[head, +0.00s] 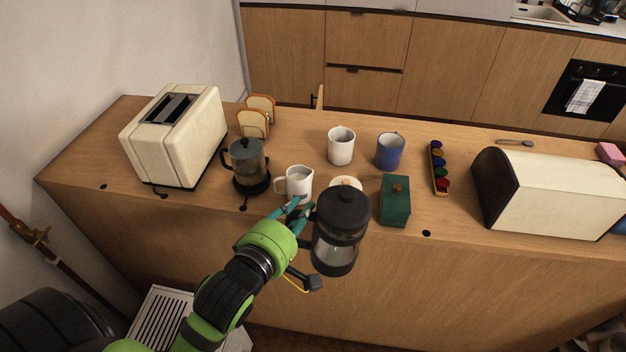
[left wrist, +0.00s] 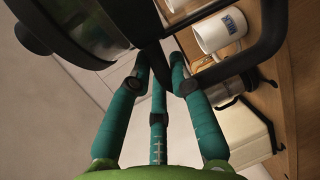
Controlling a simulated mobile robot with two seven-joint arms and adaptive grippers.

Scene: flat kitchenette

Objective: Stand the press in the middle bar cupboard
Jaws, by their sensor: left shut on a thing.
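The press (head: 341,222), a glass jug with a black lid and black base, hangs upright in front of the bar counter's near edge. My left gripper (head: 300,212) is shut on it from the left, apparently at its handle. In the left wrist view, the teal fingers (left wrist: 157,75) close around the dark handle, and the press (left wrist: 85,35) fills the upper left. No open cupboard shows; the counter's near side is a plain wood panel (head: 400,285). My right gripper is not in view.
On the counter (head: 290,150) stand a toaster (head: 175,140), a black coffee pot (head: 247,165), a creamer jug (head: 297,183), mugs (head: 341,147), a green box (head: 395,202) and a bread bin (head: 550,195). The space in front of the panel, right of the press, looks clear.

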